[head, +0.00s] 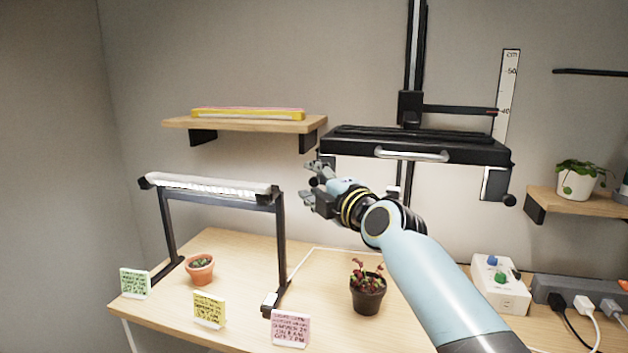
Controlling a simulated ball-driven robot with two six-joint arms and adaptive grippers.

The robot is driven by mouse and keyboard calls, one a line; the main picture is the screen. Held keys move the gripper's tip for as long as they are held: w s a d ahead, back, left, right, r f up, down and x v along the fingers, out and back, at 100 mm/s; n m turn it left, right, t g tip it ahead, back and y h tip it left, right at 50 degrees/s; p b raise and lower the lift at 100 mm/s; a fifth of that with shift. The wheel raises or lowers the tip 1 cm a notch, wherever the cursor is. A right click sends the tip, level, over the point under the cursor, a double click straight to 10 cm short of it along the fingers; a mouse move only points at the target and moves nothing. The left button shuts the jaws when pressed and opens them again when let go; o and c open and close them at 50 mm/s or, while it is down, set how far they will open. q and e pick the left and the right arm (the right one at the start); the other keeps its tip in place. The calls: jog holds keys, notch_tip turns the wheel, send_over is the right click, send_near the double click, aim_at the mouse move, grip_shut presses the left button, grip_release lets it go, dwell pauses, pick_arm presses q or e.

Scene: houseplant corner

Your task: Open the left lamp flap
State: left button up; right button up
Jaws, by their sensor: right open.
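The left lamp (215,187) stands on the wooden table, a dark frame on two legs with a long pale, bright bar along its top. I cannot clearly tell its flap from the rest of the top bar, nor how far the flap stands open. My right gripper (308,184) is open and empty, its fingers pointing left. In the picture it is just right of the lamp's right end, with a gap between them. My left gripper is not in view.
A wide black lamp (415,148) with a silver handle hangs behind my right arm. Potted plants (200,270) (368,291) and several note cards (209,310) stand on the table (240,248). A wall shelf (245,124) is above the left lamp. A power strip (575,293) lies at right.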

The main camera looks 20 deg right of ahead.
jog(key=shift+w, duration=0.1)
grip_shut()
dwell(0.3)
